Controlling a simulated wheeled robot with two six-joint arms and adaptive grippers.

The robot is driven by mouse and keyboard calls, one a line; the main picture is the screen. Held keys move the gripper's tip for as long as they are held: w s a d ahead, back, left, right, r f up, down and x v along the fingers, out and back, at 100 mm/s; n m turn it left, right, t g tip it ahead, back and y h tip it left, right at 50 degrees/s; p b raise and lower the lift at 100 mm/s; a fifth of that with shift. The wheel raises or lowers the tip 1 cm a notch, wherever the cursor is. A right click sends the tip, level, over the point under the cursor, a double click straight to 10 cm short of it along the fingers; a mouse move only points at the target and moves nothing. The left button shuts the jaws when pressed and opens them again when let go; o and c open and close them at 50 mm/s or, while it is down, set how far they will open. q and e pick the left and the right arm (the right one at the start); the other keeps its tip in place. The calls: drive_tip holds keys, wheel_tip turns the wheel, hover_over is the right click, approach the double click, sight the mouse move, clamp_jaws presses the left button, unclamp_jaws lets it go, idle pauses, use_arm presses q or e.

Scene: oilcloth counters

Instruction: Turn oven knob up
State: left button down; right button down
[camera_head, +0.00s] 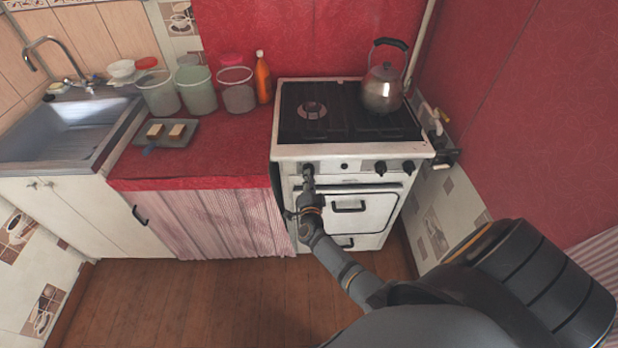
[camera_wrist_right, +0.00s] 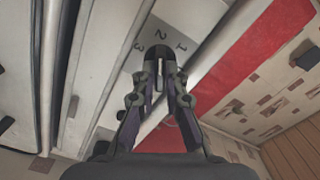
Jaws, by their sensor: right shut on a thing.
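The white oven (camera_head: 345,165) stands against the red wall with a row of dark knobs along its front panel. My right gripper (camera_head: 308,178) is at the leftmost oven knob (camera_head: 307,168). In the right wrist view my right gripper (camera_wrist_right: 160,80) has its fingers closed on the dark knob (camera_wrist_right: 158,58). The printed numbers 1, 2 and 3 show on the panel around that knob. Other knobs (camera_head: 380,167) sit on the right of the panel. My left gripper is in neither view.
A steel kettle (camera_head: 382,92) stands on the black cooktop (camera_head: 330,122). A red counter (camera_head: 225,150) on the left holds jars, an orange bottle (camera_head: 263,78) and a tray (camera_head: 165,141). The sink (camera_head: 62,125) is further left. The wooden floor (camera_head: 200,300) in front is clear.

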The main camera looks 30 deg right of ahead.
idle(0.3)
drive_tip(key=c, duration=1.4)
unclamp_jaws()
drive_tip(key=v, duration=1.2)
drive_tip(key=shift+s, duration=0.1)
